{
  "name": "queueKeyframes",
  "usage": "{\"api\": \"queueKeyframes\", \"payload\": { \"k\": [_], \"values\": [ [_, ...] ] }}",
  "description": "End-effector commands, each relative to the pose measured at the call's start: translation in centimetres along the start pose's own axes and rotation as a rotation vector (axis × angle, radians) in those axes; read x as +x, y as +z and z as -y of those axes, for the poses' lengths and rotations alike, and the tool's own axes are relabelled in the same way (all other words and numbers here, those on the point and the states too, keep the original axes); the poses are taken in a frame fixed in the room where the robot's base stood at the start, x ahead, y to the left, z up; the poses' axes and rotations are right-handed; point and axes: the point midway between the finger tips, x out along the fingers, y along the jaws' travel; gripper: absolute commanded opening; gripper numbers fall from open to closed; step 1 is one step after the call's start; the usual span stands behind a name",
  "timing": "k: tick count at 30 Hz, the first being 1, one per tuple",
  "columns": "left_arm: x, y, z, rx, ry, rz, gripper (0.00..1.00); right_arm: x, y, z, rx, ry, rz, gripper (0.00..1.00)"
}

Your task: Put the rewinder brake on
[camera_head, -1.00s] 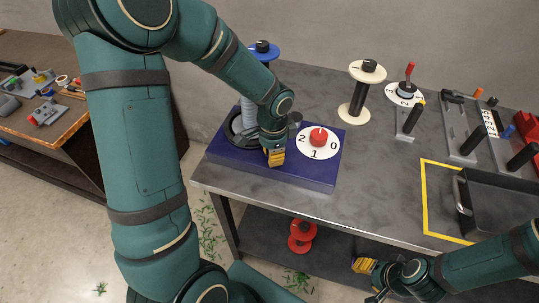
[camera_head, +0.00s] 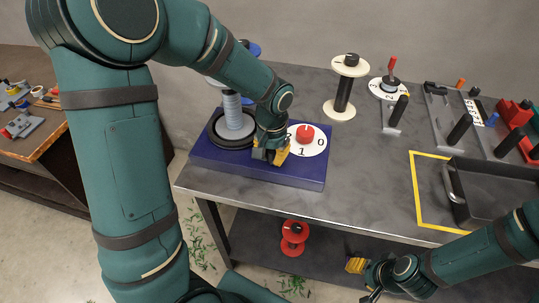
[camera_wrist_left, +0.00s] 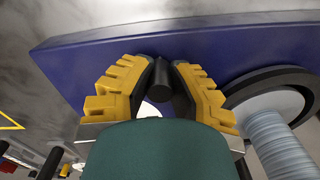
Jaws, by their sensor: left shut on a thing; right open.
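The rewinder is a dark blue base (camera_head: 305,180) on the table. It carries an upright grey-ribbed spool (camera_head: 233,112) on a black disc, and a white dial with a red knob (camera_head: 305,134). My left gripper (camera_head: 272,154) is low over the base between spool and dial, covering the dial's left part. In the left wrist view, its yellow-padded fingers are shut on a black cylindrical handle (camera_wrist_left: 163,72), which I take to be the brake handle. Its lower part is hidden. My right gripper (camera_head: 367,279) is open and empty, low in front of the table.
A cream spool (camera_head: 345,90) stands behind the base to the right. Further right are a red-handled lever (camera_head: 391,70), black-handled levers and a dark tray (camera_head: 495,195) beside yellow tape. A red spool (camera_head: 294,238) is on the lower shelf. The table's middle is clear.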

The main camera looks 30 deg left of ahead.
Motion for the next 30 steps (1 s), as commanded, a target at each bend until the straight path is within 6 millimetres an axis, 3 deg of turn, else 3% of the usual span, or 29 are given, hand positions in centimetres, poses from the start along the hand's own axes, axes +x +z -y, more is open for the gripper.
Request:
{"api": "queueKeyframes", "payload": {
  "k": [15,16,18,19,30],
  "values": [
    [0.07,-0.01,-0.21,-0.020,0.001,0.003,0.00,0.07,-0.02,-0.02,0.000,0.000,-0.001,0.47],
    [0.08,0.00,-0.21,-0.020,0.001,0.003,0.22,0.07,-0.02,-0.02,0.000,0.000,-0.001,0.47],
    [0.07,0.00,-0.20,-0.020,0.001,0.003,0.46,0.07,-0.02,-0.02,0.000,0.000,-0.001,0.47],
    [0.07,-0.01,-0.19,-0.020,0.001,0.003,0.52,0.07,-0.02,-0.02,0.000,0.000,-0.001,0.47],
    [-0.38,-0.10,-0.12,-0.021,0.000,-0.001,0.52,0.06,-0.02,-0.02,0.000,0.000,0.000,0.47]
  ]
}}
